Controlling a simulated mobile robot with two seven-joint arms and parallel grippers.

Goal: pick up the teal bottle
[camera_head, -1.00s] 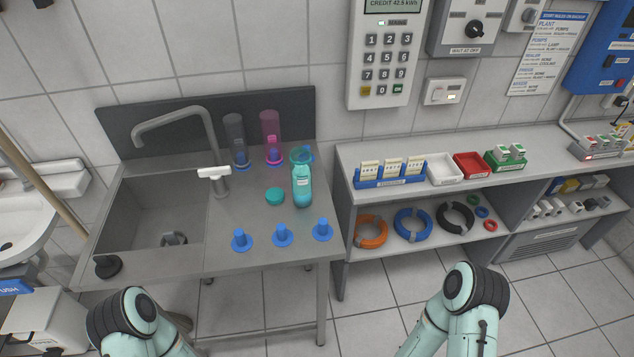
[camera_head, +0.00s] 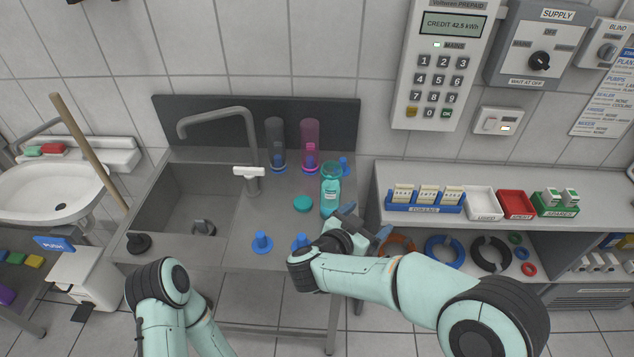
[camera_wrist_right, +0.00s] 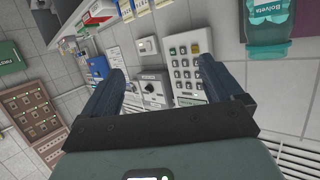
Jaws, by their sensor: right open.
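The teal bottle (camera_head: 331,188) stands upright on the sink's steel worktop, near its right edge, in the head view. It also shows in the right wrist view (camera_wrist_right: 268,28) at the upper right, cut off by the frame edge. My right gripper (camera_head: 365,224) is open and empty, in front and to the right of the bottle, apart from it. Its two fingers (camera_wrist_right: 165,95) spread in the wrist view with nothing between them. My left arm shows at the lower left of the head view; its gripper is out of sight.
A teal lid (camera_head: 302,203) lies left of the bottle. Blue stoppers (camera_head: 262,242) stand along the front edge. Clear (camera_head: 276,145) and pink (camera_head: 310,146) cylinders stand behind, near the tap (camera_head: 250,172). A shelf unit (camera_head: 470,208) with trays stands to the right.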

